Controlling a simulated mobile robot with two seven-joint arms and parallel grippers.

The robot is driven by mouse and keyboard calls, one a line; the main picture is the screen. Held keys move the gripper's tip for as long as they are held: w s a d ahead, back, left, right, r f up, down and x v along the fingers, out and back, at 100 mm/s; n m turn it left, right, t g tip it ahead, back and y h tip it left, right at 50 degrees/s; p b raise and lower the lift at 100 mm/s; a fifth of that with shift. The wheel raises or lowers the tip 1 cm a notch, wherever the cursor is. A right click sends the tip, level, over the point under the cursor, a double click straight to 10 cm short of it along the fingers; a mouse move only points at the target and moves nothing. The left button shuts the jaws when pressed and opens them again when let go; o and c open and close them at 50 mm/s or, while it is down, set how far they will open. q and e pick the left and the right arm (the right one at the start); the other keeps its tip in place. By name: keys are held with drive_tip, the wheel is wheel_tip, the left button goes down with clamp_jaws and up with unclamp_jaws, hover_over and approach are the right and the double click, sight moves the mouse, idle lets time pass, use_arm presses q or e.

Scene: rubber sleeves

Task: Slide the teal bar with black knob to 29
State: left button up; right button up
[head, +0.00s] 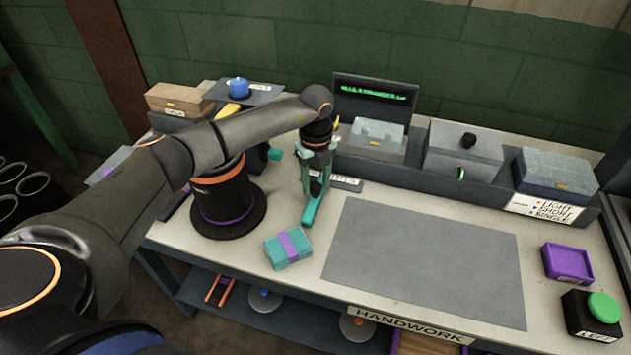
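The teal bar (309,212) lies on the table left of the grey mat, its near end showing below my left gripper. My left gripper (315,186) points straight down over the bar's far part. A dark shape that looks like the black knob shows between its fingers; I cannot tell whether they press on it. The gripper hides most of the knob and the bar's far end. No scale or number 29 is readable. My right gripper is not in view.
A teal box with a purple band (288,249) lies near the bar. A black round stand (224,203) is to the left. The grey mat (425,262) is bare. A purple tray (568,262) and green button (604,306) are at right. Boxes line the back.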

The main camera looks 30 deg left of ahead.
sight(316, 186)
use_arm(q)
drive_tip(key=shift+o, duration=0.9)
wheel_tip(316, 186, up, 13)
drive_tip(key=b, duration=0.1)
drive_tip(key=shift+f, duration=0.2)
drive_tip(key=shift+s+f, duration=0.1)
